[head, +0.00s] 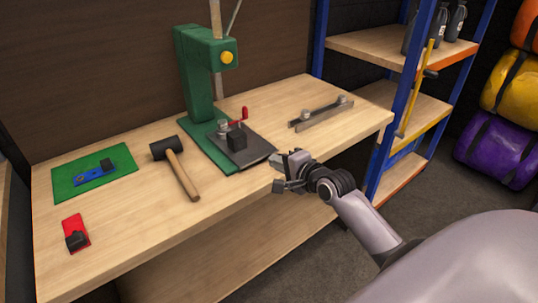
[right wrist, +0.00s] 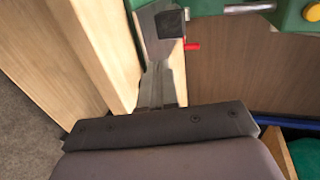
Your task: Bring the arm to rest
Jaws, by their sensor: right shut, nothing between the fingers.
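My right gripper (head: 283,172) is at the front edge of the wooden workbench (head: 110,237), just in front of the green press. It is shut and empty. My right arm reaches in from the lower right of the head view. In the right wrist view the gripper's narrow fingers (right wrist: 158,88) point toward the press plate, with the bench edge beside them. My left gripper does not show in either view.
A green press (head: 197,85) with a grey plate and red handle stands at the bench's back. A mallet (head: 180,170), a green mat (head: 65,185), a red block (head: 75,230) and a metal bar (head: 322,116) lie on the bench. Blue-framed shelves (head: 385,150) stand right.

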